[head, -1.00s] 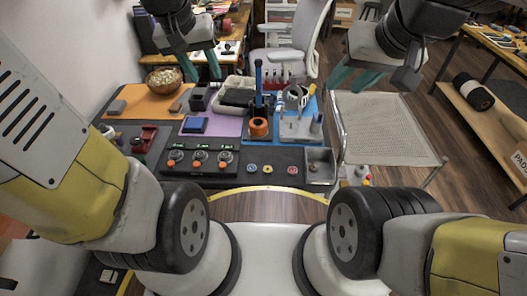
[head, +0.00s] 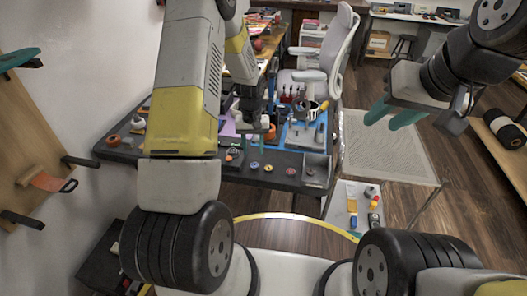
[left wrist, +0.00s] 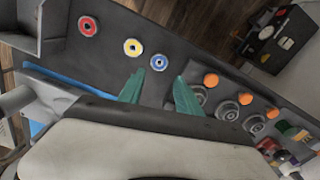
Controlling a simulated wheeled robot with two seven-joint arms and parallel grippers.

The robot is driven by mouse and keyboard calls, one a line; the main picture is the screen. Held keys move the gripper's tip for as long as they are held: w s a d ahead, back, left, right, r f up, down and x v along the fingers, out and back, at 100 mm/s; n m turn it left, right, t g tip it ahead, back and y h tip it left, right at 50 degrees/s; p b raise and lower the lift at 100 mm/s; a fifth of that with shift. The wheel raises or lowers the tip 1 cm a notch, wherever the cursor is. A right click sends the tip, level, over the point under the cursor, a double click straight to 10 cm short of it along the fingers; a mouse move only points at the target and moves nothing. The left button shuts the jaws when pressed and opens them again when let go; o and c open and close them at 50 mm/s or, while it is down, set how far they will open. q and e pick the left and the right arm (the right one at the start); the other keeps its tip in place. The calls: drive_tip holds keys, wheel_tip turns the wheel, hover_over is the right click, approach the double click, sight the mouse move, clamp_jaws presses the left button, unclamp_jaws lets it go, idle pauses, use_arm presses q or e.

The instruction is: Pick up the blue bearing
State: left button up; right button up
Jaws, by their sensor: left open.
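The blue bearing (left wrist: 159,62) is a small ring lying flat on the dark front strip of the bench. It also shows in the head view (head: 254,166). My left gripper (left wrist: 158,76) is open and empty, its green fingertips pointing at the strip. In the left wrist view the blue bearing appears just past the gap between the tips; I see no contact. In the head view my left gripper (head: 252,141) is over the bench, partly behind my own arm. My right gripper (head: 392,113) is open and empty, away to the right.
A yellow bearing (left wrist: 132,47) and a red bearing (left wrist: 88,27) lie in line with the blue one. On the other side stand round fixtures with orange knobs (left wrist: 211,80). A mesh-topped table (head: 385,145) stands right of the bench.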

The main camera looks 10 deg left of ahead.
sight(254, 164)
use_arm(q)
drive_tip(key=f, duration=0.6)
drive_tip(key=shift+s+d+f, duration=0.2)
drive_tip(key=shift+c, duration=0.2)
clamp_jaws()
